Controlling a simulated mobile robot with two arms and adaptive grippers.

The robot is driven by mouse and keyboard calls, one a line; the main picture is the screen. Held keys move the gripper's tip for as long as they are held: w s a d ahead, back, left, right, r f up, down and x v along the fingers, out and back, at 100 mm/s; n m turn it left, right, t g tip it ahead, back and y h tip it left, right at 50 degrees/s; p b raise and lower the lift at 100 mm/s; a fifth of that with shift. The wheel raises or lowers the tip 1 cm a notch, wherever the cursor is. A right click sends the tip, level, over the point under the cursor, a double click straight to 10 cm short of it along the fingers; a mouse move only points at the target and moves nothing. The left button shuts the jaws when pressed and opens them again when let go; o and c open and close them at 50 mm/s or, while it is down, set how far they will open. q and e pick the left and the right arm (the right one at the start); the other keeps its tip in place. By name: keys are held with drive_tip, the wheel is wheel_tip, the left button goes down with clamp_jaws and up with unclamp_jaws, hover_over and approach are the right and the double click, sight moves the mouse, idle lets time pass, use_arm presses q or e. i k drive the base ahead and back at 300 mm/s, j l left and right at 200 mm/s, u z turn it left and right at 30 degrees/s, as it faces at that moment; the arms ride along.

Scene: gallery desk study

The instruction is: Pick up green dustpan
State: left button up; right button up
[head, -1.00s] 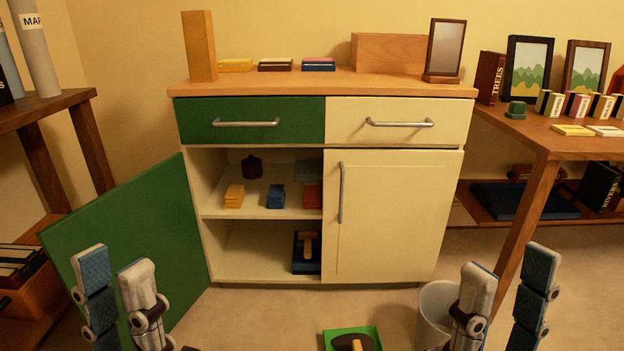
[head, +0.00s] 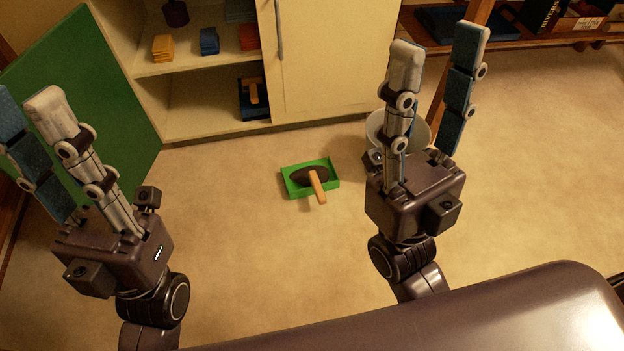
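The green dustpan (head: 296,190) lies on the floor in front of the cabinet in the head view. A brush with a dark head and an orange-brown wooden handle (head: 318,187) lies in it, the handle reaching over the near edge. My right gripper (head: 437,52) is open and empty, raised to the right of the dustpan, fingers pointing up and away. My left gripper (head: 25,105) is open and empty at the far left, well apart from the dustpan. Neither gripper touches anything.
A pale bin (head: 378,128) stands behind my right gripper, partly hidden by it. The floor around the green dustpan is clear.

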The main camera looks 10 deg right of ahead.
sight(317, 177)
drive_tip(key=z, duration=1)
drive_tip(key=i+l+u, duration=0.7)
drive_tip(key=i, duration=0.15)
drive_tip(key=i+l+u, duration=0.35)
